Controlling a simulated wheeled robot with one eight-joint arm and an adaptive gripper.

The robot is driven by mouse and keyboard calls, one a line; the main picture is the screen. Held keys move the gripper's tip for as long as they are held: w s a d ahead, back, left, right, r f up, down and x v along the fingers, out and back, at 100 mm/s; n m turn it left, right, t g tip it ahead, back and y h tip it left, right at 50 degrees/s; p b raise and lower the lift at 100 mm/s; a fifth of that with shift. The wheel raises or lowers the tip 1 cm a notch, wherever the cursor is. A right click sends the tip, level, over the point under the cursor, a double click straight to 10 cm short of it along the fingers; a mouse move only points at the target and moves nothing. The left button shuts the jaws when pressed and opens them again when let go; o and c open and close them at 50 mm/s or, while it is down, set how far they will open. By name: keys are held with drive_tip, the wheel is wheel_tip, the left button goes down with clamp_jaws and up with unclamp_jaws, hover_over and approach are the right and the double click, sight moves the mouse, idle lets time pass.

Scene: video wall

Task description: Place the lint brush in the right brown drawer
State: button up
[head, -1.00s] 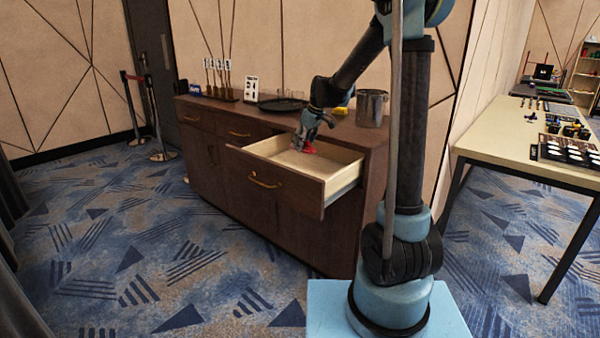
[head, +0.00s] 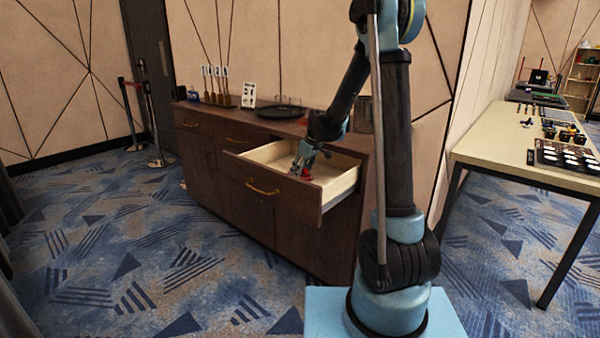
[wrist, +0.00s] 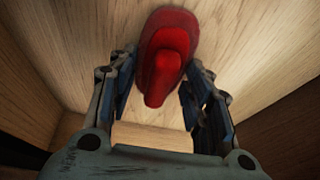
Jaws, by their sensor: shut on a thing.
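The lint brush (wrist: 168,50) is red, with a rounded oval body and a narrower raised handle, and it sits between the fingers of my gripper (wrist: 160,85) in the wrist view. In the head view, my gripper (head: 302,170) points down inside the open right brown drawer (head: 265,187), near its front panel. A small red part of the brush (head: 306,173) shows beside the fingers. The drawer's pale wooden floor and walls surround the brush in the wrist view. I cannot tell whether the brush touches the drawer floor.
The brown cabinet (head: 230,160) carries a dark round tray (head: 281,111), a white card (head: 249,95), several bottle-like items on a stand and a metal pot (head: 364,115), partly hidden by my arm. A beige table (head: 490,140) stands at the right. Carpet in front is clear.

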drive_tip(key=o, duration=1.2)
drive_tip(key=v, duration=1.1)
drive_tip(key=s+d+r+m, duration=0.2)
drive_tip(key=s+d+r, duration=0.1)
drive_tip(key=s+d, duration=0.55)
drive_tip(key=s+d+f+m+h, duration=0.1)
drive_tip(key=s+d+f+m, duration=0.1)
drive_tip(key=s, duration=0.8)
drive_tip(key=s+d+f+m+h, duration=0.1)
drive_tip(key=s+d+f+m, duration=0.2)
drive_tip(key=s, duration=0.7)
drive_tip(key=s+d+f+m+h, duration=0.1)
drive_tip(key=s+d+f+m, duration=0.2)
drive_tip(key=s+d+f, duration=0.3)
drive_tip(key=shift+s+d+f+g, duration=0.1)
drive_tip(key=shift+s+g, duration=0.05)
drive_tip(key=shift+s, duration=1)
drive_tip(key=shift+s+d+f+g, duration=0.1)
drive_tip(key=shift+s+g, duration=0.05)
drive_tip(key=shift+s, duration=1)
